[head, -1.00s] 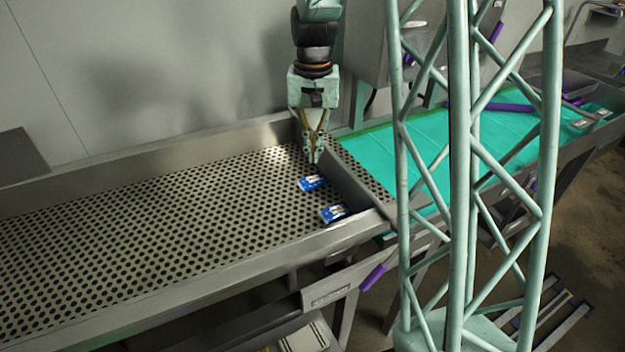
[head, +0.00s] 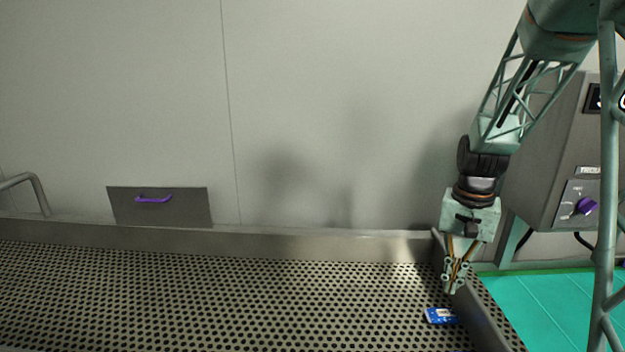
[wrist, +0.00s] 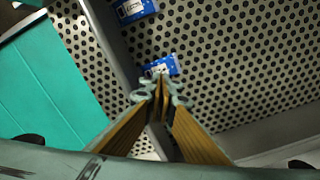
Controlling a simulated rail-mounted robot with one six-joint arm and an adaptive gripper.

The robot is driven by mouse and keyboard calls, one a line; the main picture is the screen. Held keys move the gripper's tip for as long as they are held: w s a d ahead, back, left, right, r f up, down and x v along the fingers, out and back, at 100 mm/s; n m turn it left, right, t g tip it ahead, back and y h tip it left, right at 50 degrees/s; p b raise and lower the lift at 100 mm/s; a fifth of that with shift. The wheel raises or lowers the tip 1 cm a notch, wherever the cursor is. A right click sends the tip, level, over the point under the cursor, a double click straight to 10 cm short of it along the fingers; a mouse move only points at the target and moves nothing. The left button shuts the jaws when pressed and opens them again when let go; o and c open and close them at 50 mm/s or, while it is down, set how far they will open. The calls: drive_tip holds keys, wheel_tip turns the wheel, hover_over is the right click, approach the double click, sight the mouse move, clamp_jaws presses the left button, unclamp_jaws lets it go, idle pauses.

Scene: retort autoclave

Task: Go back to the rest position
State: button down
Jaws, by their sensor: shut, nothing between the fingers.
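My gripper (head: 452,288) hangs pointing down over the right end of the perforated metal tray (head: 250,300). Its fingers are shut with nothing between them. In the wrist view my gripper (wrist: 162,85) shows its fingertips together. A blue and white packet (head: 440,315) lies on the tray just below the fingertips, and it also shows in the wrist view (wrist: 160,66). A second blue and white packet (wrist: 133,10) lies at the top edge of the wrist view, and it is outside the head view. Whether the fingertips touch the nearer packet is hard to tell.
A metal divider (wrist: 108,40) runs between the packets and a turquoise belt (head: 545,305) on the right. A grey control box (head: 560,150) with a purple knob (head: 587,206) stands behind the belt. A wall panel with a purple handle (head: 153,199) is at the left. The tray's left side is clear.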

drive_tip(key=s+a+r+n+t+b, duration=0.25)
drive_tip(key=s+a+r+b, duration=0.25)
drive_tip(key=s+a+r, duration=0.7)
drive_tip(key=s+a+f+n+b, duration=0.1)
drive_tip(key=s+a+n+b, duration=0.1)
drive_tip(key=s, duration=0.9)
drive_tip(key=s+a+f+n+t+b, duration=0.1)
drive_tip(key=s+a+n+b, duration=0.1)
drive_tip(key=s, duration=0.9)
drive_tip(key=a+b, duration=0.1)
drive_tip(key=b, duration=0.1)
drive_tip(key=shift+s+a+b, duration=0.25)
drive_tip(key=shift+b, duration=0.05)
